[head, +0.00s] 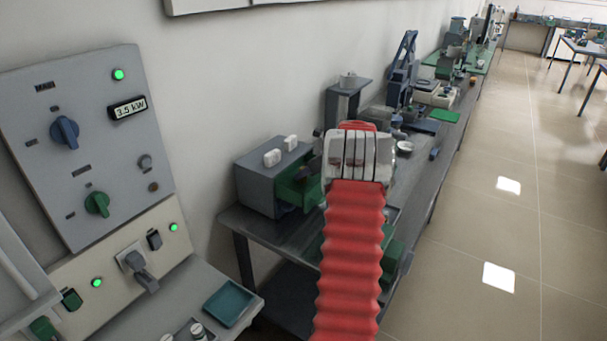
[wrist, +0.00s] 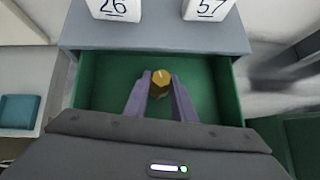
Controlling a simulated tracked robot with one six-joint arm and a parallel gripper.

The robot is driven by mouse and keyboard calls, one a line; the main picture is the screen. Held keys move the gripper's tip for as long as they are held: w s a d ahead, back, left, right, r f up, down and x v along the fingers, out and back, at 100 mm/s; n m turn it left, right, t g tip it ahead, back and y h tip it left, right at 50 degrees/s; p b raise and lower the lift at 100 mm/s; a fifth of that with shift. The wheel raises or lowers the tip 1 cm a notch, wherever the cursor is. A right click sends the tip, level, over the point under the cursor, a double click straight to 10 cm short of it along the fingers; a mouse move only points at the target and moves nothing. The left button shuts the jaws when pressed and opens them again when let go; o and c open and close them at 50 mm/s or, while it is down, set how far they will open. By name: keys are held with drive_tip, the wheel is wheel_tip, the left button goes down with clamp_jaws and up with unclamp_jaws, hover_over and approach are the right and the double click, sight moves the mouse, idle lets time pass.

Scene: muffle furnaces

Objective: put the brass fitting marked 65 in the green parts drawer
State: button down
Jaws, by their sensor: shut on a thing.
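The green parts drawer (wrist: 100,85) is pulled open from a grey cabinet, and its inside fills the middle of the wrist view. It also shows in the head view (head: 299,190), partly behind my arm. My gripper (wrist: 160,84) is shut on a brass fitting (wrist: 161,77), a hexagonal golden piece between the two fingertips. The fitting appears over the drawer's inside; its height above the floor is hard to tell. No number can be read on it. In the head view my arm hides the fingers and the fitting.
Two white blocks marked 26 (wrist: 113,9) and 57 (wrist: 208,9) stand on top of the grey cabinet (head: 262,185). A teal tray (head: 228,303) lies on the near bench at the left. The dark bench (head: 262,228) beyond carries other equipment. The tiled floor at right is clear.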

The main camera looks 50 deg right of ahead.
drive_tip(key=c, duration=1.5)
unclamp_jaws()
drive_tip(key=shift+f, duration=0.1)
drive_tip(key=shift+s+r, duration=0.35)
drive_tip(key=shift+r, duration=0.15)
drive_tip(key=v, duration=1.1)
